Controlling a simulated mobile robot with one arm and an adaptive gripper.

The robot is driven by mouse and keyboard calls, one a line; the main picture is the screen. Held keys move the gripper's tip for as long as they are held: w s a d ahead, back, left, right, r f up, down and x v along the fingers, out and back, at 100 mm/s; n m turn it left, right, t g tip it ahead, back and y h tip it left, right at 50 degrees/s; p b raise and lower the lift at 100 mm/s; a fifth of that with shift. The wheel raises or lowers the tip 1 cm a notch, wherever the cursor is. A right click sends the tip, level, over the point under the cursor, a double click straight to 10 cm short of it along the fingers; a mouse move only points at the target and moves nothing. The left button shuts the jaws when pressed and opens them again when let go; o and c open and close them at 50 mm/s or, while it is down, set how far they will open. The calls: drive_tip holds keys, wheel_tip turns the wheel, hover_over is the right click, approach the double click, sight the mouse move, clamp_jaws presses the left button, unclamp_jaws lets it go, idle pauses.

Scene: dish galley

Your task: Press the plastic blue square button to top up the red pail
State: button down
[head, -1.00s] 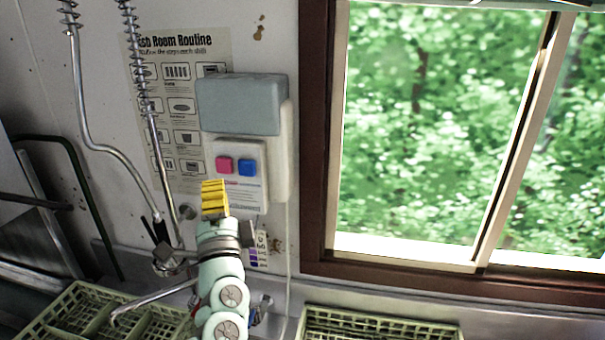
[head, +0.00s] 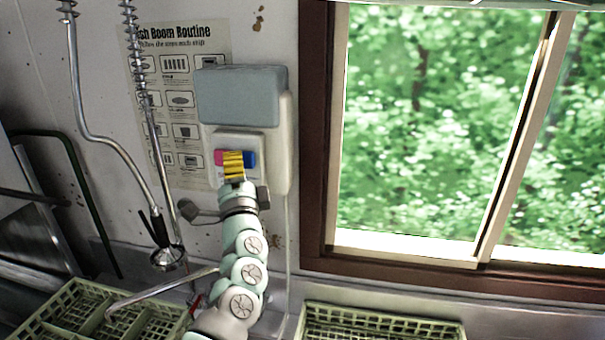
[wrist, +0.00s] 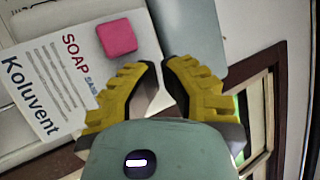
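The blue square button (head: 250,158) is on a white wall panel (head: 226,143), partly covered by my gripper in the head view. A pinkish-red square button (head: 219,157) sits to its left; it also shows in the wrist view (wrist: 117,38), where the blue one is hidden behind my fingers. My gripper (head: 233,156), with yellow ridged fingers, is in front of the panel between the two buttons as seen from the head. In the wrist view its fingertips (wrist: 162,66) are nearly together, with nothing held. I cannot tell whether they touch the panel. No red pail is visible.
A grey-blue box (head: 241,93) juts out above the buttons. A spray hose with metal pipe (head: 157,190) hangs to the left. Green dish racks (head: 75,318) (head: 375,325) lie below. A window (head: 430,130) is at the right.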

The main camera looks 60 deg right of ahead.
drive_tip(key=shift+w+d, duration=0.15)
drive_tip(key=shift+d, duration=0.05)
drive_tip(key=c, duration=1.6)
unclamp_jaws()
clamp_jaws()
drive_tip(key=shift+w+d+b, duration=0.15)
drive_tip(key=shift+d+b, duration=0.05)
drive_tip(key=shift+b, duration=0.35)
drive_tip(key=shift+w+d+b, duration=0.3)
drive_tip(key=shift+d+b, duration=0.6)
drive_tip(key=shift+a, duration=0.1)
drive_tip(key=shift+s+a+p, duration=0.2)
drive_tip(key=shift+s+a, duration=0.05)
drive_tip(key=shift+a, duration=0.25)
drive_tip(key=shift+s+a+p, duration=0.15)
drive_tip(key=shift+s+a, duration=0.05)
drive_tip(key=shift+a, duration=0.3)
